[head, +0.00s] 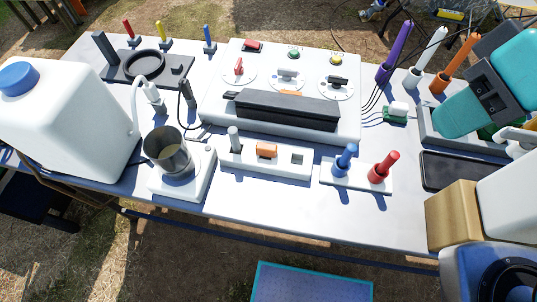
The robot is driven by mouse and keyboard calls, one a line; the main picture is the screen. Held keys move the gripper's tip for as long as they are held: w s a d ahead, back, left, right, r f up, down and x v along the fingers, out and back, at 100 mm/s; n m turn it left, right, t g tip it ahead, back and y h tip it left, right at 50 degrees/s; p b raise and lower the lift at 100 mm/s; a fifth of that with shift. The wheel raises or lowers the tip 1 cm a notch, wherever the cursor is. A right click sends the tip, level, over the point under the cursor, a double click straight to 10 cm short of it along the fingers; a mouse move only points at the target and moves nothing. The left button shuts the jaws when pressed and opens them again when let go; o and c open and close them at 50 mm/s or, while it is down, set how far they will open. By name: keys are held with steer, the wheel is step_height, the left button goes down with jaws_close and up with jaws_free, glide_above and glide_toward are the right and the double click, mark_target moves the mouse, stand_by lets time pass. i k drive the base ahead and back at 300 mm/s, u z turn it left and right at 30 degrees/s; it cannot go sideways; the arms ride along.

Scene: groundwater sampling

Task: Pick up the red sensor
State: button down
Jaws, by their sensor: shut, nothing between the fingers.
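A red upright stick-like piece (384,167) stands in a round red collar on a small white base (356,176) near the table's front right. A similar blue piece (345,158) stands beside it on the same base. Another, thinner red stick (129,31) stands at the back left, near a yellow stick (162,34) and a blue stick (208,38). The view does not show which red piece is the sensor. Both red pieces are upright, with nothing holding them. My gripper's fingers are not in view.
The white table (270,197) has free room along its front edge. A control box (222,112) with knobs stands behind the white base. A metal cup (168,152) and large white canister (75,115) are left. A black flat device (462,171) lies right.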

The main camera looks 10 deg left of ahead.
mark_target(390, 159)
steer(key=k, duration=1.25)
steer(key=i, duration=0.75)
steer(key=u, duration=0.55)
